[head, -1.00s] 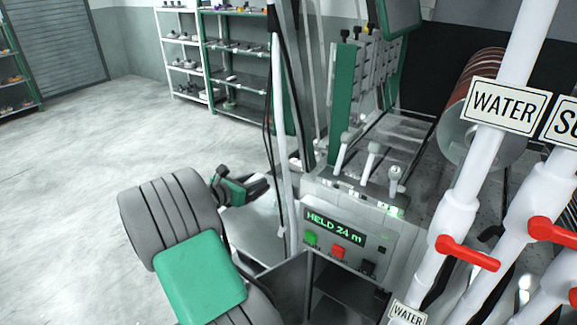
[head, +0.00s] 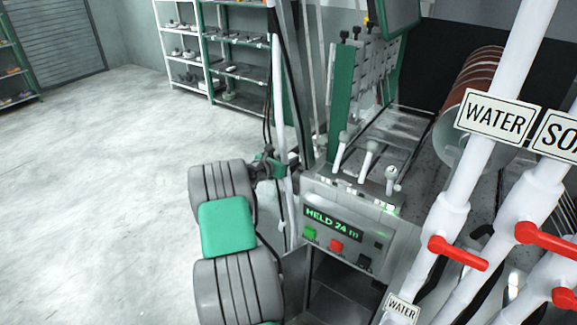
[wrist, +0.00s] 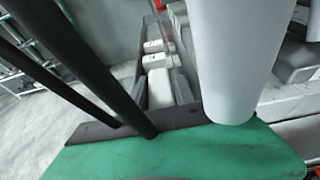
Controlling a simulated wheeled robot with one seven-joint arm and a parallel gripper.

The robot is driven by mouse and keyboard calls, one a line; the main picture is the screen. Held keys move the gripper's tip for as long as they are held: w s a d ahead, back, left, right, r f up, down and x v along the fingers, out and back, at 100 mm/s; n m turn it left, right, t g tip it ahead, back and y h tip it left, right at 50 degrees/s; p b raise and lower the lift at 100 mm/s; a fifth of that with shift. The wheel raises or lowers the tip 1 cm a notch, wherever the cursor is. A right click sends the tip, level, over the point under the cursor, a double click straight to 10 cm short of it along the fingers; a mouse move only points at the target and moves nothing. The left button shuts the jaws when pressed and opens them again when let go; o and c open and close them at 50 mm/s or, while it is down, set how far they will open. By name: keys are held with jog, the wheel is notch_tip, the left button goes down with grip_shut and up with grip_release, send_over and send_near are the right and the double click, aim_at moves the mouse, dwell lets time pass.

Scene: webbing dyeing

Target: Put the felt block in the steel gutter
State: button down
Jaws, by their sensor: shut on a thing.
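My gripper (head: 291,160) is beside the left end of the machine, partly hidden behind a white upright pole in the head view. In the wrist view its grey fingers (wrist: 160,50) reach forward and are shut on a pale block, which looks like the felt block (wrist: 158,88). The block is too small and covered to make out in the head view. I cannot pick out the steel gutter for certain. A narrow steel ledge (head: 345,186) runs along the machine front below the white-knobbed levers.
The white pole (head: 279,115) and dark hoses (wrist: 105,85) stand very close to my gripper. A control panel (head: 338,228) reads "HELD 24 m". White pipes with red valve handles (head: 458,253) fill the right. Shelves (head: 235,60) stand behind; the left floor is open.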

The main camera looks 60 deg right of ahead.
notch_tip(320, 180, down, 4)
jog(key=shift+r+p, duration=0.15)
jog(key=shift+p, duration=0.25)
jog(key=shift+f, duration=0.25)
jog(key=c, duration=1.1)
grip_release()
jog(key=shift+r, duration=0.1)
jog(key=shift+o, duration=0.2)
